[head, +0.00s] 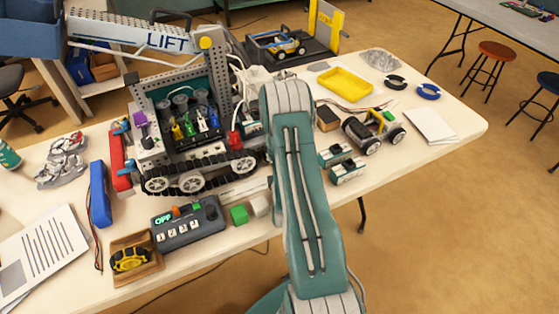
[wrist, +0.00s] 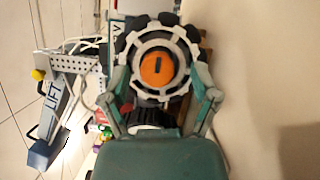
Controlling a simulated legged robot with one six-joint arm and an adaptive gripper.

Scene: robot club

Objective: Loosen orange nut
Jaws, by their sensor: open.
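In the wrist view the orange nut (wrist: 157,69) is a round orange cap with a dark slot. It sits at the centre of a grey and black toothed wheel (wrist: 135,49) that faces the camera. My gripper (wrist: 161,88) is open, with one finger on each side of the wheel. I cannot tell whether the fingers touch it. In the head view my green arm reaches over the table beside the tracked robot (head: 190,183), and the nut and my gripper are hidden behind it.
The white table (head: 440,155) is crowded. The tracked robot carries a raised LIFT beam (head: 130,37). A control box (head: 188,222) and green block (head: 239,214) lie in front. A small wheeled car (head: 372,132) and yellow tray (head: 345,83) are right of my arm.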

